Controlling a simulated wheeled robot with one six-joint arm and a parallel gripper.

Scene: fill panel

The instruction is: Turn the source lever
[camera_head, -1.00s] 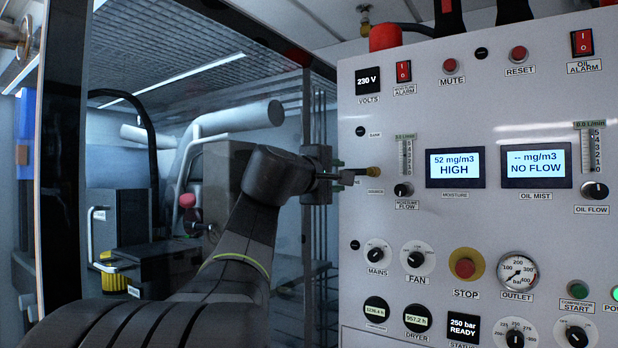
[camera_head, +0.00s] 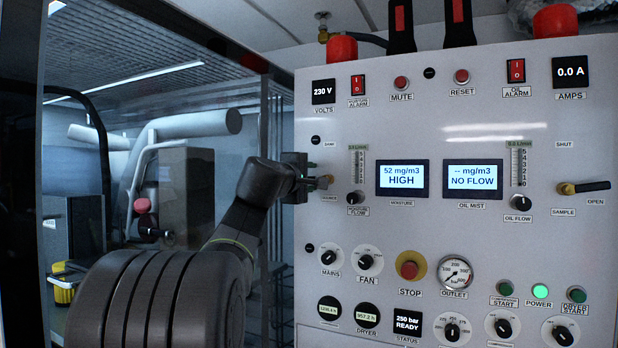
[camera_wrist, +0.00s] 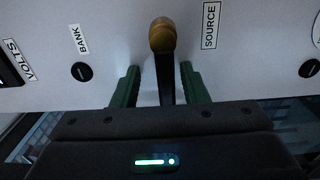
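The source lever has a brass hub (camera_wrist: 162,36) and a dark handle (camera_wrist: 165,82) that points down toward my gripper in the wrist view. My gripper (camera_wrist: 160,78) has its two green fingers on either side of the handle, with a visible gap on each side, so it is open around the lever and not closed on it. In the head view the brass hub (camera_head: 325,181) shows at the panel's left edge, with my gripper (camera_head: 312,183) just left of it. The handle is mostly hidden there by my gripper.
The white control panel (camera_head: 470,230) fills the right side. The moisture flow knob (camera_head: 355,198) sits close right of the lever. The sample lever (camera_head: 585,187) is at the far right. A black plug (camera_wrist: 82,71) lies left of the fingers, by the "BANK" label (camera_wrist: 79,39).

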